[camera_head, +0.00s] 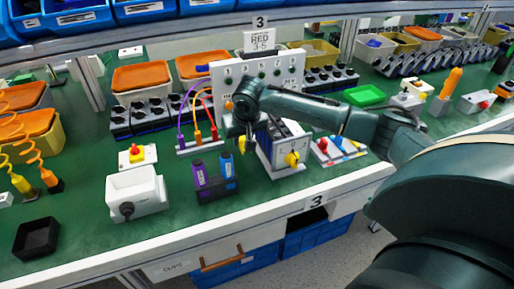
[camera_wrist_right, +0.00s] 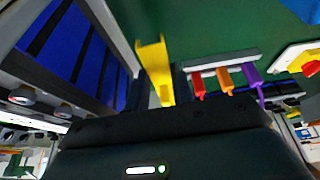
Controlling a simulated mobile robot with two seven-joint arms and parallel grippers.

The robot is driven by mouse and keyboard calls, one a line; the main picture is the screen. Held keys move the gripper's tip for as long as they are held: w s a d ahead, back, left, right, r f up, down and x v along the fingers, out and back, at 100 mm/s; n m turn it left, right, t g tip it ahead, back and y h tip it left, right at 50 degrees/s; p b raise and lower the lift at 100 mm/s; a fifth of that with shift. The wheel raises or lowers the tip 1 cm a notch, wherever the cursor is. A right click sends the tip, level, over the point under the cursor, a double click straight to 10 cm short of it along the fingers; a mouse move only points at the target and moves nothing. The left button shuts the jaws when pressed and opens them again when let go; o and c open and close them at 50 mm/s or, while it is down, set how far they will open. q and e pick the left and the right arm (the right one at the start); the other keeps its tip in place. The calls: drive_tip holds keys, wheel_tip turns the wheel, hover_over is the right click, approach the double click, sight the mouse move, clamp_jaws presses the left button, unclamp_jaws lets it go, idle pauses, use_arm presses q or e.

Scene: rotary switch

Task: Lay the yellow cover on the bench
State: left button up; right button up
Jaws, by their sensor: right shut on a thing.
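My right gripper (camera_head: 241,131) hangs over the bench, in front of the grey panel and left of the white switch box (camera_head: 285,148). It is shut on the yellow cover (camera_head: 242,145), a small piece showing below the fingers. In the right wrist view the cover (camera_wrist_right: 152,58) is a yellow channel-shaped piece standing out between the dark fingers (camera_wrist_right: 158,90). The switch box carries a yellow rotary knob (camera_head: 292,159) on its front. The green bench (camera_head: 85,190) lies below; I cannot tell whether the cover touches anything. My left gripper is not in view.
A holder with purple and blue items (camera_head: 215,180) stands in front of the gripper. Coloured plugs with cables (camera_head: 198,138) are behind it to the left. A white box with a black knob (camera_head: 136,194) stands further left. Bare green bench lies between this box and the black tray (camera_head: 37,237).

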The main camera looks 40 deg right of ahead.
sight(242, 159)
drive_tip(key=shift+f, duration=3.15)
drive_tip(key=shift+a+f, duration=0.1)
drive_tip(key=o, duration=1)
